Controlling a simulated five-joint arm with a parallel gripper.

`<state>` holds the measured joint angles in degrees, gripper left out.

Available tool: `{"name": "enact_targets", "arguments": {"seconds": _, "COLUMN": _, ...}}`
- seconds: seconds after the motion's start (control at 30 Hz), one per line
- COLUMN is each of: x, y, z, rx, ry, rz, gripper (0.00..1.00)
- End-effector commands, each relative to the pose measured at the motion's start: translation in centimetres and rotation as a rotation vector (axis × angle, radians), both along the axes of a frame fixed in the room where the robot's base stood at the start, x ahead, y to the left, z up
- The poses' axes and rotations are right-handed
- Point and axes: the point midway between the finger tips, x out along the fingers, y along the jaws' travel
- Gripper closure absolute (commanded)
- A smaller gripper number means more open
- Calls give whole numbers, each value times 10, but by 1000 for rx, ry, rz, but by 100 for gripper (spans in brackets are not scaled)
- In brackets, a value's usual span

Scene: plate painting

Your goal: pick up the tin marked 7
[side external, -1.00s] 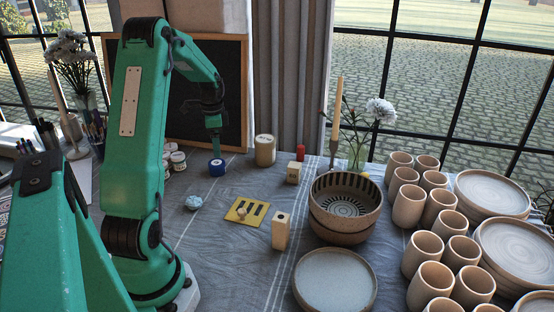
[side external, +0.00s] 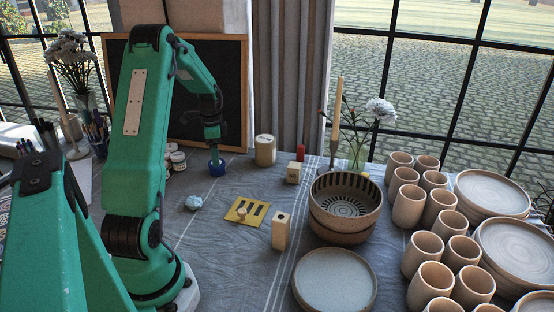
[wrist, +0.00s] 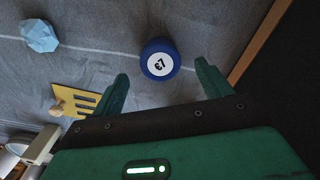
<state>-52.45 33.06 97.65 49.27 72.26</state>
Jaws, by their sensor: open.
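The tin marked 7 (wrist: 160,62) is a blue round tin with a white label on top, standing on the cloth-covered table. In the side external view the same blue tin (side external: 217,168) is at the back, partly hidden by my gripper (side external: 213,153) just above it. In the wrist view my gripper (wrist: 162,82) has its two green fingers spread apart, one toward each side of the tin. The tin lies between and slightly beyond the fingertips. The gripper is open and empty.
A cream tin (side external: 265,150) stands right of the blue tin. Small jars (side external: 178,160) stand left of it, and a blackboard (side external: 180,100) behind. A pale blue faceted lump (side external: 194,202) and yellow slotted plate (side external: 246,211) lie nearer. Cups and bowls fill the right side.

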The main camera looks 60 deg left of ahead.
Motion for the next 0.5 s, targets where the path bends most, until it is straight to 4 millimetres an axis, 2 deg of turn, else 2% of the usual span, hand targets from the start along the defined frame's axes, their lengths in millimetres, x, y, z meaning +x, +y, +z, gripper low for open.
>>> {"name": "enact_targets", "arguments": {"seconds": 0.3, "x": 0, "y": 0, "z": -35, "rx": -2, "ry": 2, "rz": 0, "gripper": 23}}
{"name": "enact_targets", "arguments": {"seconds": 0.5, "x": 1, "y": 0, "z": -47, "rx": -1, "ry": 0, "rz": 0, "gripper": 23}}
